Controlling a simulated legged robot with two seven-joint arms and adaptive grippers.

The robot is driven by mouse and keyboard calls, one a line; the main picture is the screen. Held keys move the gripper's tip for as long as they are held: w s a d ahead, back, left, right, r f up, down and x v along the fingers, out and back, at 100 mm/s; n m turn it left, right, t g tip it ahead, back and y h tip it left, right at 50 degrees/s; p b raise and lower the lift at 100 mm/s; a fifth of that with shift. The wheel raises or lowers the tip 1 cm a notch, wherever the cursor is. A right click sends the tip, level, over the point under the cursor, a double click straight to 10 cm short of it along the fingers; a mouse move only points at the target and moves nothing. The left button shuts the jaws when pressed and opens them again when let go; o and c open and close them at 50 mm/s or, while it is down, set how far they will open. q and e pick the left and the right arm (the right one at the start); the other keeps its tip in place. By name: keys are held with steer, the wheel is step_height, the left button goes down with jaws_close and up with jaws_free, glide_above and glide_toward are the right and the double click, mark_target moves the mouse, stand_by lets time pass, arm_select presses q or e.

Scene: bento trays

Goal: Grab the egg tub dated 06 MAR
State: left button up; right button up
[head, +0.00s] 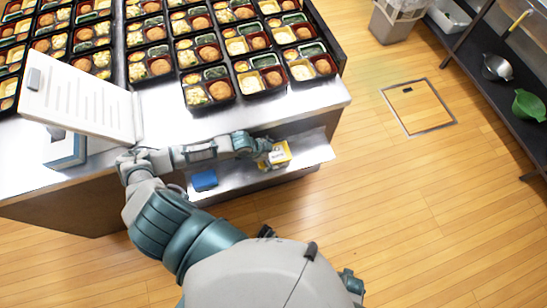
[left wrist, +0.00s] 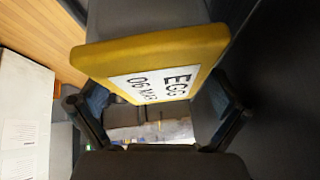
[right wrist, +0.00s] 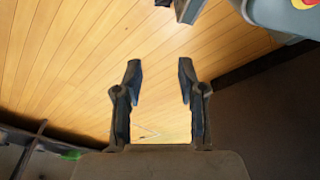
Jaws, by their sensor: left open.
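The egg tub is a yellow box (head: 280,154) on the lower shelf under the counter in the head view. In the left wrist view the tub (left wrist: 150,48) is close and large, and its white label reads EGG 06 MAR. My left gripper (head: 262,148) is at the tub, arm reaching across the counter's front edge. In the left wrist view its fingers (left wrist: 158,105) are spread wide and the tub is just ahead; I cannot tell how far it lies between them. My right gripper (right wrist: 159,72) is open and empty over the wooden floor.
A blue box (head: 204,180) is on the shelf (head: 240,186) left of the tub. The counter (head: 170,120) above carries rows of filled bento trays and a tilted white panel (head: 80,95).

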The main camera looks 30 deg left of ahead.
arm_select(q)
steer(key=shift+w+f, duration=0.15)
steer(key=shift+f, duration=0.1)
steer(key=c, duration=1.1)
